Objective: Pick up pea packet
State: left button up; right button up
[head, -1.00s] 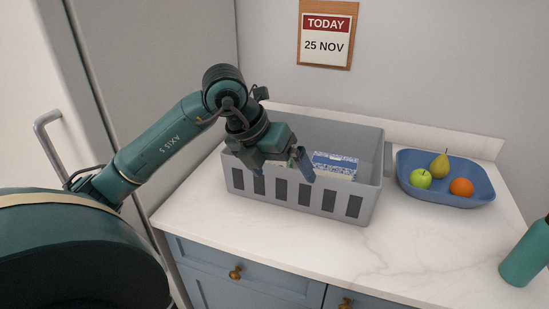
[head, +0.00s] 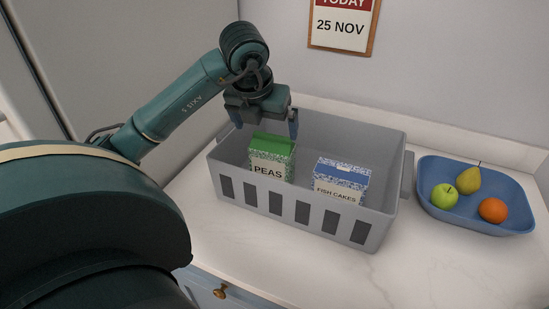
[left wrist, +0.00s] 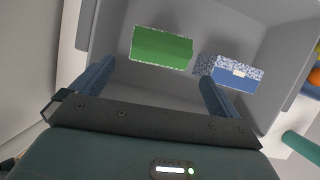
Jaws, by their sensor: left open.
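The pea packet (head: 272,158) is a green and white carton marked PEAS, standing upright in the left part of a grey crate (head: 302,208). My left gripper (head: 265,125) is open and empty above the crate, over the back of the packet in the head view. In the left wrist view the packet's green top (left wrist: 161,48) lies ahead of the open fingers (left wrist: 152,85), apart from them. The packet's lower front is hidden by the crate wall. My right gripper is in neither view.
A blue and white fish cakes box (head: 342,180) stands in the crate to the right of the peas, with a gap between. A blue tray (head: 432,208) with a green apple, pear and orange sits right of the crate. Counter in front is clear.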

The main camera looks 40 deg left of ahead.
aim_at(272, 147)
pick_arm(q)
jog(key=x, duration=0.5)
jog(key=shift+p+x, duration=0.9)
jog(key=shift+x, duration=1.7)
jog(key=shift+w+d, duration=0.1)
jog(key=shift+w, duration=0.05)
jog(key=shift+c, duration=0.4)
jog(key=shift+r, duration=0.15)
jog(key=c, duration=0.9)
